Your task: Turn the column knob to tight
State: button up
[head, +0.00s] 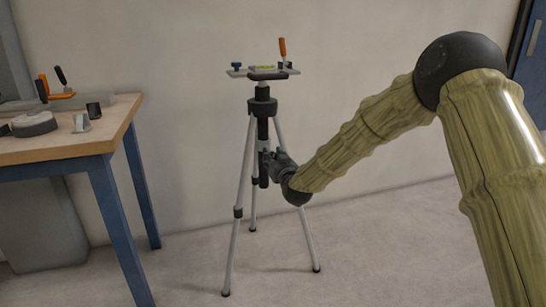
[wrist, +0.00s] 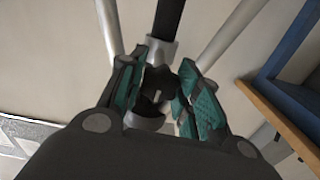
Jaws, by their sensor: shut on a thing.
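The tripod (head: 247,165) stands upright on the floor with its legs spread. Its dark centre column (head: 263,128) runs down from the head and also shows at the top of the wrist view (wrist: 167,20). My gripper (head: 270,160) is at the column below the head, between the legs. In the wrist view my gripper (wrist: 162,88) has its green-padded fingers closed around a dark knob (wrist: 157,85) beside a grey collar. The fingers hide much of the knob, and I cannot read any marking on it.
On the tripod top sits a plate (head: 240,73) with a yellow-green level, a blue knob and an orange-handled clamp. A wooden workbench (head: 75,145) with blue legs and several tools stands at left. The floor right of the tripod is clear.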

jog(key=m+p, duration=0.3)
jog(key=shift+d+r+m+p, duration=0.1)
jog(key=shift+r+m+p, duration=0.05)
jog(key=shift+m+p, duration=0.25)
jog(key=m+p, duration=0.2)
jog(key=m, duration=0.3)
jog(key=shift+m+p, duration=0.3)
jog(key=shift+p, duration=0.05)
jog(key=m, duration=0.4)
jog(key=shift+f+p, duration=0.2)
jog(key=shift+p, duration=0.2)
jog(key=m, duration=0.5)
jog(key=shift+m, duration=0.4)
jog(key=o, duration=1.1)
jog(key=shift+c, duration=0.2)
jog(key=shift+s, duration=0.1)
